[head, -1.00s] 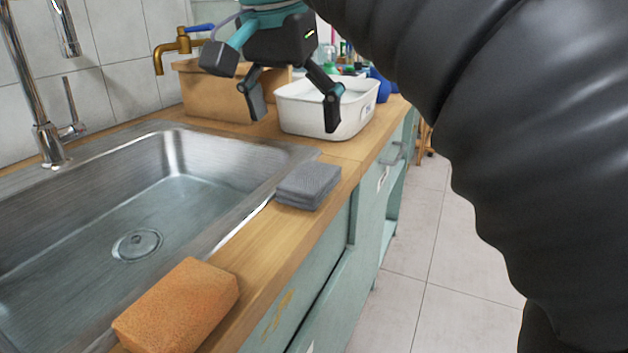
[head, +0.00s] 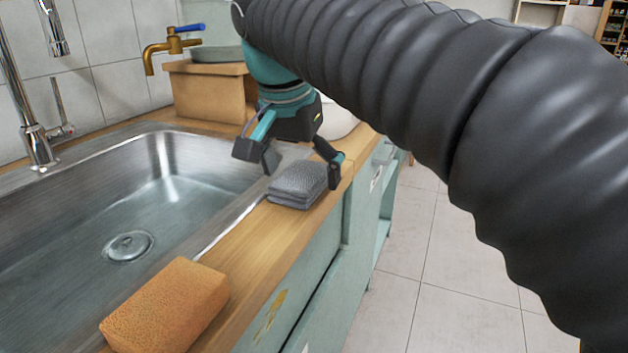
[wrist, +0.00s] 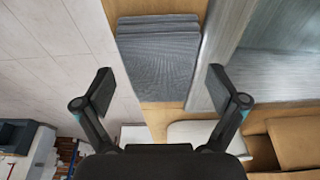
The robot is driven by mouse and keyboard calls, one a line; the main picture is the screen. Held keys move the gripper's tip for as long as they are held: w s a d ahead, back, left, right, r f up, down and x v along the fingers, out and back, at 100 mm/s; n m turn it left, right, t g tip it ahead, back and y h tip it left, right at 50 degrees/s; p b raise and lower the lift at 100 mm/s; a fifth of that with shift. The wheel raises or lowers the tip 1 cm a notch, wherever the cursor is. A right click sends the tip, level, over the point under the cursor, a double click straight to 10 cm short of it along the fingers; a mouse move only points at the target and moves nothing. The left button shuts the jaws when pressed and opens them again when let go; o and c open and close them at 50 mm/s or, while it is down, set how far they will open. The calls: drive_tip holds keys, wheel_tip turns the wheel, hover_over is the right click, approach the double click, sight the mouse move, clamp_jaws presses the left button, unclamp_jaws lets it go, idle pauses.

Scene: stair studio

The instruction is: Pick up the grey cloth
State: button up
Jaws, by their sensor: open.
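The grey cloth (head: 298,184) lies folded in a stack on the wooden counter, beside the sink's right rim. My gripper (head: 303,172) is open and low at the cloth, with one finger on each side of it in the head view. In the wrist view the cloth (wrist: 158,62) lies ahead of and between the spread fingertips of my gripper (wrist: 157,92). Nothing is held between the fingers. I cannot tell whether either finger touches the cloth.
An orange sponge (head: 166,306) sits nearer on the counter (head: 262,245). The steel sink (head: 75,262) is to the left. A wooden box (head: 212,97) and a brass tap (head: 168,48) stand behind. A white basin (head: 340,122) is partly hidden by my arm. Open floor lies right.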

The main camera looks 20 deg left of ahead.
sight(304, 172)
drive_tip(key=c, duration=1.1)
wheel_tip(304, 172, up, 4)
drive_tip(key=shift+f+p, duration=0.2)
drive_tip(key=shift+p, duration=0.2)
drive_tip(key=d+r, duration=0.7)
drive_tip(key=d, duration=0.4)
drive_tip(key=shift+w+d+r, duration=0.15)
drive_tip(key=shift+w+d, duration=0.15)
drive_tip(key=shift+w, duration=0.1)
